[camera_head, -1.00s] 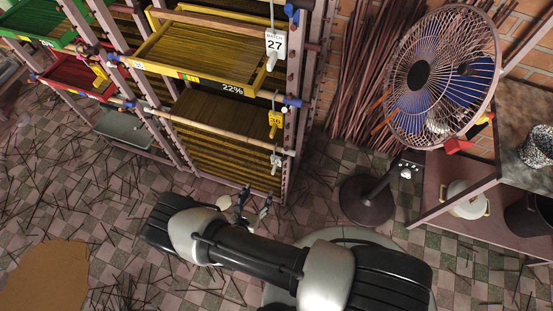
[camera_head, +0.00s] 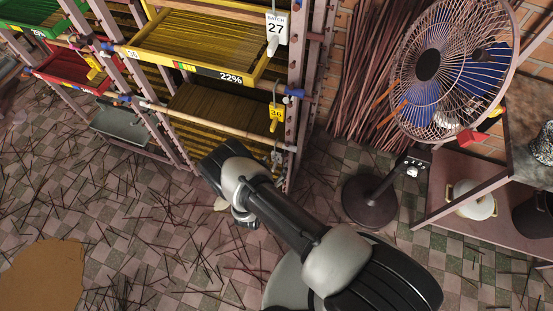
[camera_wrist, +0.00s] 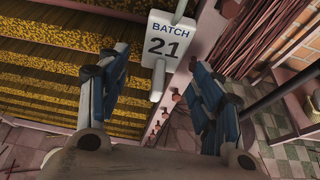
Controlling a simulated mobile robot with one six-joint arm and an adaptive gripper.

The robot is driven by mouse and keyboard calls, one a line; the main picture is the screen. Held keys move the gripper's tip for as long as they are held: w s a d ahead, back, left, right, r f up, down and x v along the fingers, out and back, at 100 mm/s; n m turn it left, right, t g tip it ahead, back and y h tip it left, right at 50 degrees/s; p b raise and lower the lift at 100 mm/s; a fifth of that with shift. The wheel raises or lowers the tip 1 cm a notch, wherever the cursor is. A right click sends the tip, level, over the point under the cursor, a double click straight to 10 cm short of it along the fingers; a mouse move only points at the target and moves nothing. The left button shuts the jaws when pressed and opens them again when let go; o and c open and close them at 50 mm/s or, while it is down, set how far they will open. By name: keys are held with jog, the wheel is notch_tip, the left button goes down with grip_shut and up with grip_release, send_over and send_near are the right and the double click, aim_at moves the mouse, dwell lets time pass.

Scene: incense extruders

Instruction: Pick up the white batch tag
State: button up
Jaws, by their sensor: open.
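A white batch tag (camera_wrist: 168,42) printed "BATCH 21" hangs upright at the upper middle of the wrist view, by the rack post. My gripper (camera_wrist: 158,58) is open, its blue-grey fingers on either side of the tag and apart from it. Nothing is held. A pale bar crosses the tag's top and another runs below its lower edge. In the head view, my arm reaches the lower right of the rack, and the fingers are mostly hidden. Another white tag (camera_head: 276,29), "BATCH 27", hangs higher on the rack.
A yellow tag (camera_head: 276,118) marked 36 hangs below the 27 tag. The rack post (camera_wrist: 178,105) stands close by the right finger. A standing fan (camera_head: 428,66) and a low table (camera_head: 450,195) are to the right. Sticks litter the tiled floor.

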jog(key=shift+w+d+f, duration=0.1)
jog(key=shift+w+f, duration=0.05)
jog(key=shift+w, duration=0.35)
jog(key=shift+c, duration=0.6)
jog(key=c, duration=0.9)
